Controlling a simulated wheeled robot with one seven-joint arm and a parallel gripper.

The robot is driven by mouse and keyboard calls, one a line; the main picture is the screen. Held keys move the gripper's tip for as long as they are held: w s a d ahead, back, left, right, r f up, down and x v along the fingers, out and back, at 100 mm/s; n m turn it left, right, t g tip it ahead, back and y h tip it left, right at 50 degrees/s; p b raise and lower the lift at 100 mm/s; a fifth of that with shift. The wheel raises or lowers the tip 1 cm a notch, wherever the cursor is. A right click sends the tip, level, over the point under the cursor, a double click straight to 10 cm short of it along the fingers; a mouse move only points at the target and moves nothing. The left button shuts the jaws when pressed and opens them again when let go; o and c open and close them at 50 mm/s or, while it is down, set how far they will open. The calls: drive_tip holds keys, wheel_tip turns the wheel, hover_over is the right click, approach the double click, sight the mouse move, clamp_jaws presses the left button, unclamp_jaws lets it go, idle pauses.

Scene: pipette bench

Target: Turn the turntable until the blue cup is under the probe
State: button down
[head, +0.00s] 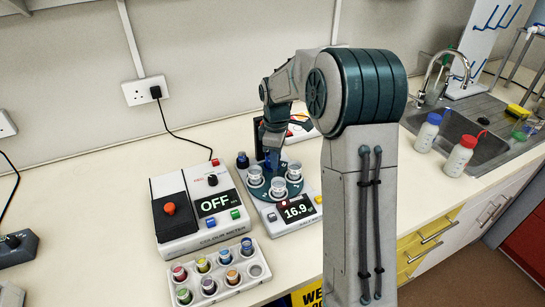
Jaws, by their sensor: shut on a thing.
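The turntable (262,190) is a dark teal disc on the balance, carrying several pale cups. One cup is at its left (254,175), one at its right (294,170) and one at the front (278,187). I cannot tell a blue one among these. My gripper (272,159) points down over the disc's middle, shut on a part of the turntable; its fingertips and the held part are hard to make out. A dark cup with a blue tint (242,160) stands at the disc's back left. The probe cannot be made out; my gripper and arm cover the area behind.
The balance display (297,208) reads 16.9. A colour meter (160,215) showing OFF stands left of it. A rack (216,285) of coloured vials is in front. Two bottles (428,133) (460,156) stand by the sink (480,130) at right.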

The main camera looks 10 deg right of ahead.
drive_tip(key=c, duration=1.3)
unclamp_jaws()
drive_tip(key=shift+a, duration=0.35)
drive_tip(key=shift+o, duration=0.8)
drive_tip(key=shift+a, duration=0.15)
drive_tip(key=shift+d+r, duration=0.1)
drive_tip(key=shift+d, duration=0.25)
wheel_tip(320, 180, up, 14)
drive_tip(key=shift+b, duration=0.45)
drive_tip(key=shift+a+f, duration=0.15)
drive_tip(key=shift+f, duration=0.1)
drive_tip(key=c, duration=0.6)
drive_tip(key=a+f+h+b, duration=0.1)
drive_tip(key=a+f, duration=0.1)
drive_tip(key=f, duration=0.1)
drive_tip(key=s+a+f+g+h+b, duration=0.1)
drive_tip(key=a+f, duration=0.2)
drive_tip(key=s+a+f+g+h+b, duration=0.1)
drive_tip(key=a+f+b, duration=0.1)
drive_tip(key=f, duration=0.1)
drive_tip(key=shift+s+a+f, duration=0.15)
drive_tip(key=shift+a+f, duration=0.2)
clamp_jaws()
approach(265, 194)
drive_tip(key=shift+m+h, duration=0.3)
drive_tip(key=shift+h, duration=0.1)
drive_tip(key=x, duration=0.6)
drive_tip(key=shift+a+f, duration=0.2)
drive_tip(key=shift+a, duration=0.15)
